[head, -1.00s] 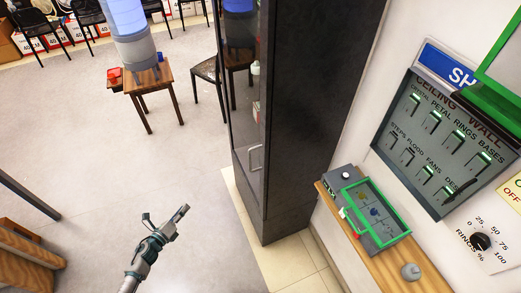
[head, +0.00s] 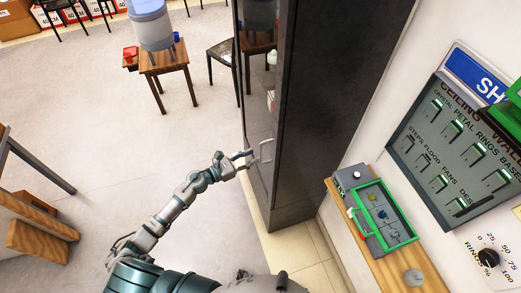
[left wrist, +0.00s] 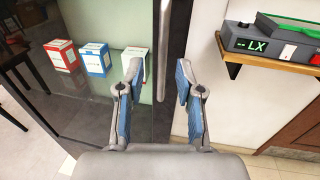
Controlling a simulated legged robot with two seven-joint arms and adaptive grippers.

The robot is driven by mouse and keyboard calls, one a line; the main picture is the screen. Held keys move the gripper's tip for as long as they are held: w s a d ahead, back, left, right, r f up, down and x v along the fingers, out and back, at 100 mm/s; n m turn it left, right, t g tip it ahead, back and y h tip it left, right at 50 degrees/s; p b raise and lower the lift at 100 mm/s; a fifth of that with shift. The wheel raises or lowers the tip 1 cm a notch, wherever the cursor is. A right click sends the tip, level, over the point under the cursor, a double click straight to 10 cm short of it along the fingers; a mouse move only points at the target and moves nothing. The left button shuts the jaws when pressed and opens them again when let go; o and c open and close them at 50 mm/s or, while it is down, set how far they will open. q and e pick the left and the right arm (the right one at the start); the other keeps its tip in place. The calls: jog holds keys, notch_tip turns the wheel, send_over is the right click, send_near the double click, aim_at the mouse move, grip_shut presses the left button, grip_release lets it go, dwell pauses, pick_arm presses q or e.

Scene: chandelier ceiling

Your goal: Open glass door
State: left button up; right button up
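The glass door (head: 258,115) is the narrow glazed front of a tall dark cabinet (head: 325,90) and looks shut. Its upright metal handle (head: 267,151) is low on the door; it also shows in the left wrist view (left wrist: 163,45). My left gripper (head: 248,159) is open and empty, just left of the handle in the head view. In the left wrist view its two fingers (left wrist: 158,80) are spread, with the handle's lower part ahead between them. I cannot tell whether they touch it. My right gripper is not in view.
Behind the glass, several small boxes (left wrist: 95,60) stand on a shelf. Right of the cabinet, a wooden wall shelf (head: 365,245) carries a green-framed device (head: 385,215). A switch panel (head: 455,150) hangs on the wall. The floor left of the cabinet is mostly clear.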

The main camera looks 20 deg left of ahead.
aim_at(261, 162)
pick_arm(q)
jog(key=x, duration=0.5)
jog(key=shift+s+p, duration=0.1)
jog(key=shift+p, duration=0.25)
grip_shut()
